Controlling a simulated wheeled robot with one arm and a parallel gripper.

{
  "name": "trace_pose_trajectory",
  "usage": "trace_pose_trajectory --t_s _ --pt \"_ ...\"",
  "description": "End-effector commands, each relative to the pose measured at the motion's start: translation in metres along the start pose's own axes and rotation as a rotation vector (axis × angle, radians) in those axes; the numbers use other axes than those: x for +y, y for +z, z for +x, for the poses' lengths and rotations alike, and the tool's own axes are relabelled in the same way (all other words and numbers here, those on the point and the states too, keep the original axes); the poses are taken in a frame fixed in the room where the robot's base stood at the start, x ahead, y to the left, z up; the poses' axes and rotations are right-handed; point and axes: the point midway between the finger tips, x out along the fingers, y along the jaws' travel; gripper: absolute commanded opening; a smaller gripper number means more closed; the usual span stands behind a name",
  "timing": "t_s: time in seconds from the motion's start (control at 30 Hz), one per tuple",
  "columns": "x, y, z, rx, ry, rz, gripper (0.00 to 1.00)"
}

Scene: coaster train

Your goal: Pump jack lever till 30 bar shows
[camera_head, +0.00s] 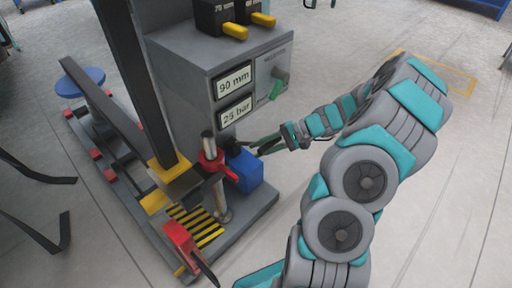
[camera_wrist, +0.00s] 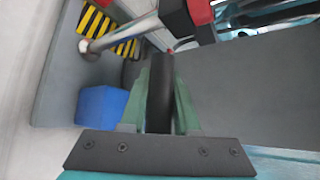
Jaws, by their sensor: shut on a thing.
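The jack has a red collar (camera_head: 211,158) on a metal post and a blue box (camera_head: 246,172) beside it; the blue box also shows in the wrist view (camera_wrist: 101,104). My gripper (camera_head: 257,146) is at the right of the jack. In the wrist view its green fingers (camera_wrist: 159,100) are shut around the black lever grip (camera_wrist: 160,82), one on each side. The lever's link to the jack is partly hidden in the head view. The lower display (camera_head: 235,111) reads 25 bar. The upper display (camera_head: 234,82) reads 90 mm.
A grey cabinet (camera_head: 183,75) with yellow-tipped black blocks (camera_head: 235,31) stands behind the jack. A red block (camera_head: 178,239) is at the base's front. The floor at right is clear.

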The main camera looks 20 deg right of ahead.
Motion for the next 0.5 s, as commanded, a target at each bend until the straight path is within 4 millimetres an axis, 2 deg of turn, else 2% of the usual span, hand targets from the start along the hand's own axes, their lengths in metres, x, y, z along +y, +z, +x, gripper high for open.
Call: trace_pose_trajectory --t_s 0.03,0.23,0.5 --pt "0.011 -0.004 0.002 0.005 -0.019 -0.015 0.0" --pt "0.032 -0.004 0.003 0.003 -0.045 -0.044 0.0" --pt "0.037 -0.003 0.003 0.003 -0.042 -0.044 0.0"
